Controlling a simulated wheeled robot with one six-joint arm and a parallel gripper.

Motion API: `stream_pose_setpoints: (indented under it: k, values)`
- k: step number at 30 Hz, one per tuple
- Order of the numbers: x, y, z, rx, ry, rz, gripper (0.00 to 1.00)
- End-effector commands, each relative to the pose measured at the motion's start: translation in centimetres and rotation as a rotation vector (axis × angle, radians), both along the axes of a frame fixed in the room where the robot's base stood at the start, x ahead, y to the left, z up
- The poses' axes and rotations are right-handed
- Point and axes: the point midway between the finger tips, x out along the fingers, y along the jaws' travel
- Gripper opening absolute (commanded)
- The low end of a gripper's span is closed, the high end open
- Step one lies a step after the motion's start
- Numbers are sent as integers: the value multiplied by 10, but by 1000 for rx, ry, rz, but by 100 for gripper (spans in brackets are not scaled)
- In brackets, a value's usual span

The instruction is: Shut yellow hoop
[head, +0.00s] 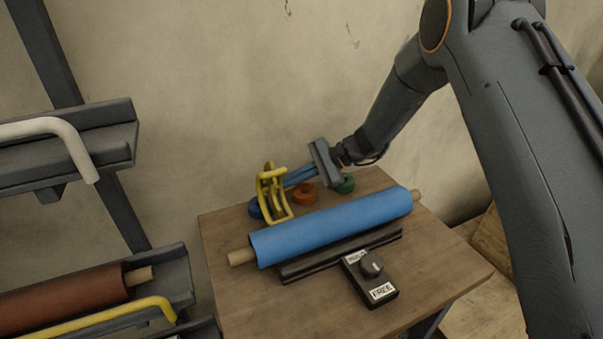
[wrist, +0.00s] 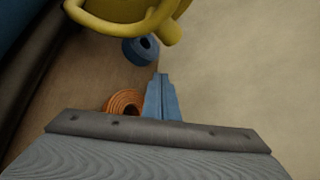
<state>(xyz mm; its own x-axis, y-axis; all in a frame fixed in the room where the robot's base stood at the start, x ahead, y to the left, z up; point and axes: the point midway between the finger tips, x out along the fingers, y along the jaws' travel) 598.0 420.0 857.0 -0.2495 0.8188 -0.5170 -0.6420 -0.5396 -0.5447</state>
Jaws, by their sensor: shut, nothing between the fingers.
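The yellow hoop (head: 273,193) stands raised at the back left of the blue sheet roll (head: 335,226), near the roll's left end. It is tilted up, not lying over the roll. In the wrist view the hoop (wrist: 130,28) fills the upper part of the picture, beyond my fingertips. My gripper (head: 286,180) is shut and empty, its blue fingers pointing left at the hoop's right side. In the wrist view the closed fingertips (wrist: 160,78) show a gap below the hoop. In the head view I cannot tell whether they touch it.
The blue roll lies on a dark cradle (head: 340,253) on the wooden table (head: 235,297). A knob box (head: 371,278) stands in front. Behind are blue (wrist: 140,50), orange (head: 304,194) and green (head: 345,184) tape rings. A rack with a brown roll (head: 65,290) stands left.

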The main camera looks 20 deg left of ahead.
Motion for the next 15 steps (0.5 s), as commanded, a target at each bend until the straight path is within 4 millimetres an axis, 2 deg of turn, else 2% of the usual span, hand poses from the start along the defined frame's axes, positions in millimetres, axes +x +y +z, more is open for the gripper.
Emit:
stream_pose_setpoints:
  k: [4, 6, 9, 15]
  values:
    - [-9, 24, -15, -2, 1, 3, 0]
    - [-15, 21, 0, 0, -1, 0, 0]
    - [-23, 20, 10, 0, -1, -1, 0]
    - [-30, 19, 18, 0, -1, 1, 0]
